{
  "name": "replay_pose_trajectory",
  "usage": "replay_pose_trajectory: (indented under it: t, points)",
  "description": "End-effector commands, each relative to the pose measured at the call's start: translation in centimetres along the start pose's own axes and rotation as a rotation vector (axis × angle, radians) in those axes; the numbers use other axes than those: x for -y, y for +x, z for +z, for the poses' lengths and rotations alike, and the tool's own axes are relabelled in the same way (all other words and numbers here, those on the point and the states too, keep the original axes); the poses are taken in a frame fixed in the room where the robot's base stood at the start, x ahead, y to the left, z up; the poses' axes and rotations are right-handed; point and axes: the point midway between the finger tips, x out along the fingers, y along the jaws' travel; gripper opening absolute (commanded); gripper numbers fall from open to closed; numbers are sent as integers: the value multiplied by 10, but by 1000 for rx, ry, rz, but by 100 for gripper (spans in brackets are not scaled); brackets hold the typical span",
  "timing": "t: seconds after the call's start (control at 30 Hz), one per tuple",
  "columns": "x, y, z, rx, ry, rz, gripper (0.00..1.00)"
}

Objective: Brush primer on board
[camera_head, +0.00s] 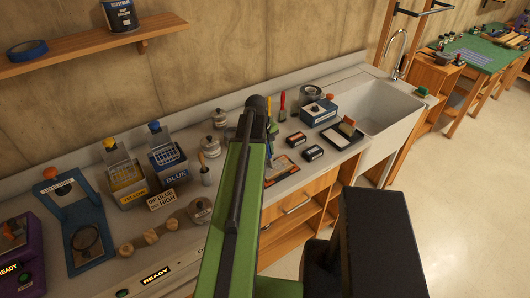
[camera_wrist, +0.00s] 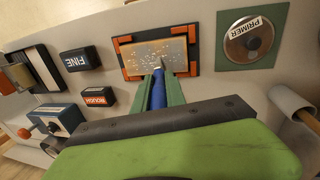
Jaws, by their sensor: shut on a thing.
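The board (camera_wrist: 145,55) lies in a dark holder with orange corner pieces (camera_wrist: 190,68). Its tan face has pale speckled patches. It also shows partly behind my arm in the head view (camera_head: 280,166). My gripper (camera_wrist: 160,92) is shut on a slim blue-handled tool (camera_wrist: 158,98), probably the brush. The round primer tin (camera_wrist: 248,42), labelled PRIMER, sits on a green square right of the board in the wrist view.
The FINE block (camera_wrist: 80,60) and ROUGH block (camera_wrist: 97,97) lie left of the board in the wrist view. A blue box (camera_wrist: 55,122) stands beyond them. A grey cup (camera_wrist: 290,105) with a wooden handle is at the right. The sink (camera_head: 375,108) is at the counter's right end.

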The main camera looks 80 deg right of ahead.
Motion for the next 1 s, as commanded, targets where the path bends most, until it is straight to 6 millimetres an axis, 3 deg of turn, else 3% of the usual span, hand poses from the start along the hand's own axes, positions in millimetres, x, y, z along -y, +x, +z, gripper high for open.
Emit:
replay_pose_trajectory:
  t: [1.0]
  points:
    - [-35,6,2,0,1,1,0]
